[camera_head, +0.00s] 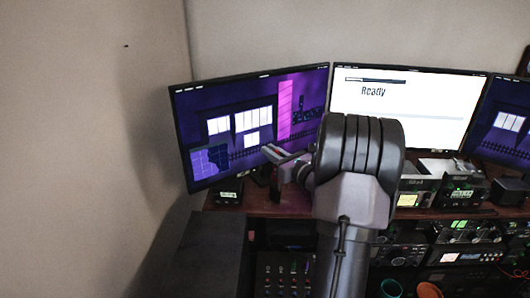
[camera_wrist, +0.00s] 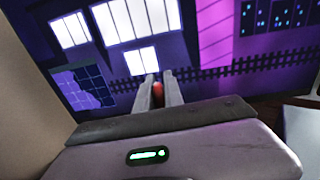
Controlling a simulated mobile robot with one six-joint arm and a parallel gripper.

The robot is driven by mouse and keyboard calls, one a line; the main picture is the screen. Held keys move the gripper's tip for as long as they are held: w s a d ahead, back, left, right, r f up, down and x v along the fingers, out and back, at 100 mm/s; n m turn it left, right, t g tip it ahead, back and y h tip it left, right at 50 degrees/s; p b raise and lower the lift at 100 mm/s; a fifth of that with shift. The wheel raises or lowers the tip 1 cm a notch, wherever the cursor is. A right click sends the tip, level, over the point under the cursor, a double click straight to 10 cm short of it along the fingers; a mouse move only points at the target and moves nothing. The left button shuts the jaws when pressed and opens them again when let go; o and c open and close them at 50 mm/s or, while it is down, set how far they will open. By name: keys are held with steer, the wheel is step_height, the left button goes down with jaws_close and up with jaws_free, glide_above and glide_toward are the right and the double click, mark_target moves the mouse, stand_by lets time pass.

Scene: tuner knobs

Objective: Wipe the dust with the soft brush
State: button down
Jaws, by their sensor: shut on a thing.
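My gripper (camera_head: 269,150) is in front of the left monitor (camera_head: 250,95). In the wrist view its two fingers (camera_wrist: 160,78) are shut on a small red-orange thing, which I take to be the soft brush (camera_wrist: 158,93); only a little of it shows between them. Its bristles are hidden, and I cannot tell whether it touches the screen. A pale, jagged-edged patch (camera_wrist: 82,88) lies over the blue grid at the screen's lower left, left of the fingers in the wrist view. I cannot tell whether it is dust or part of the picture.
A middle monitor (camera_head: 430,105) reads "Ready", and a right monitor (camera_head: 505,115) is partly cut off. Radio units (camera_head: 460,190) with knobs stand on the wooden desk below. A small device (camera_head: 228,192) sits under the left monitor. A bare wall (camera_head: 90,130) is at left.

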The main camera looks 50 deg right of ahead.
steer(key=s+d, duration=0.4)
steer(key=s, duration=0.1)
stand_by(0.3)
step_height(320, 180, up, 6)
steer(key=p, duration=0.4)
step_height(320, 180, up, 3)
steer(key=shift+r+p, duration=0.1)
steer(key=shift+p, duration=0.85)
